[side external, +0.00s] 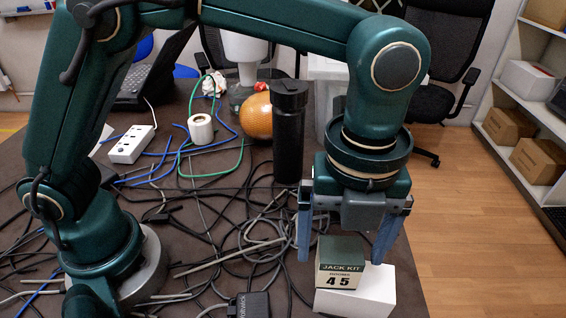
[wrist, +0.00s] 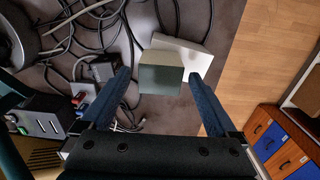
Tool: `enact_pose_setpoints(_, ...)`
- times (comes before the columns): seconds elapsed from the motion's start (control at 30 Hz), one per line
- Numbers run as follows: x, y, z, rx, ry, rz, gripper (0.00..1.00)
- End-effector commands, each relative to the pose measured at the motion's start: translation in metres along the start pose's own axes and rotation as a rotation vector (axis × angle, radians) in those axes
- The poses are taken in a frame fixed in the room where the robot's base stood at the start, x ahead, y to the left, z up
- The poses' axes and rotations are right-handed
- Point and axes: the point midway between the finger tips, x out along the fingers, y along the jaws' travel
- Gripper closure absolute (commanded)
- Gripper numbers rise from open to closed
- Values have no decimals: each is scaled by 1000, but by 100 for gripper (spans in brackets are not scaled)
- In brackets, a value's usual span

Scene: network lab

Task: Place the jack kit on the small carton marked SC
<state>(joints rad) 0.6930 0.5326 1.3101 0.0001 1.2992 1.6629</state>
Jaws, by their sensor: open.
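The jack kit (side external: 340,265) is a small grey-green box with a cream band reading JACK KIT, ROOMS, 4 5. It appears upright on the left part of a small white carton (side external: 376,289); I cannot fully tell the contact. No SC mark is readable on the carton. My gripper (side external: 342,257) points down above the carton, open, its fingers on either side of the jack kit. In the wrist view the jack kit (wrist: 160,76) lies between the fingertips of my gripper (wrist: 159,76) with gaps, overlapping a corner of the carton (wrist: 196,55).
A black bottle (side external: 290,132) stands behind my gripper, beside an orange ball (side external: 257,115). Tangled cables (side external: 225,228) cover the dark table. A white power strip (side external: 131,145) and a tape roll (side external: 201,129) lie farther back. The table edge is close to the carton's right.

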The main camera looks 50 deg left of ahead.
Motion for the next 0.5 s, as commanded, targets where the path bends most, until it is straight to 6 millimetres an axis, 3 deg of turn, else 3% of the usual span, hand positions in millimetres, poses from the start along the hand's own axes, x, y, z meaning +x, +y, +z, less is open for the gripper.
enact_pose_setpoints(0.3,-47,-1,0,0,0,-6,6)
enact_pose_setpoints(0.5,-62,0,0,0,0,-2,6)
